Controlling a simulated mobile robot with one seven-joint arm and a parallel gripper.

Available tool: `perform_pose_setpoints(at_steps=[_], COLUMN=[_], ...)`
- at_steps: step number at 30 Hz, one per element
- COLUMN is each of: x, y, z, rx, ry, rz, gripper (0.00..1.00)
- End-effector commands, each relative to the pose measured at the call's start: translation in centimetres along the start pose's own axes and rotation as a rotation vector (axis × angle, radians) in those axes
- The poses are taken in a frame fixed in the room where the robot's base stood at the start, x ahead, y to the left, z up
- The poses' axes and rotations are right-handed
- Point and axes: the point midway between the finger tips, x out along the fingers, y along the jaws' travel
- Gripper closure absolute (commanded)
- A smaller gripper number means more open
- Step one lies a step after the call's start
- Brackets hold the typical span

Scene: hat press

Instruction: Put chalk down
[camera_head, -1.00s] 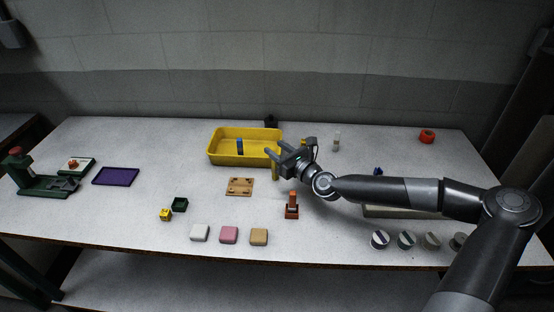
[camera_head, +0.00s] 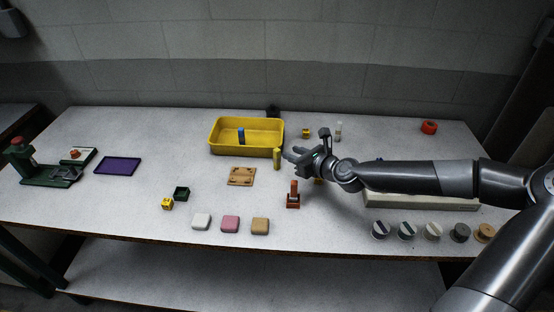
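A yellow stick (camera_head: 277,158), apparently the chalk, stands upright on the table by the front right corner of the yellow tray (camera_head: 218,146). A blue stick (camera_head: 241,136) stands inside the tray. My gripper (camera_head: 289,154) is just right of the yellow stick, its fingers pointing left toward it. The fingers look apart and empty, though they are small in this view. I see no contact with the stick, but the gap is narrow.
A wooden plate (camera_head: 241,176) and an orange-brown stamp-like piece (camera_head: 293,196) are in front. White (camera_head: 201,221), pink (camera_head: 230,223) and tan (camera_head: 260,225) blocks line the front edge. A green press (camera_head: 40,170) stands far left.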

Motion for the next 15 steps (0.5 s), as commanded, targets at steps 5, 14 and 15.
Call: perform_pose_setpoints(at_steps=[5,14,15], x=[-1.8,1.2,1.7], y=[0.1,0.2,0.2], z=[-1.5,-1.9,-1.9], rx=[0.008,0.010,0.011], ry=[0.084,0.092,0.092], rz=[-0.002,0.002,0.001], gripper=[0.71,0.71,0.71])
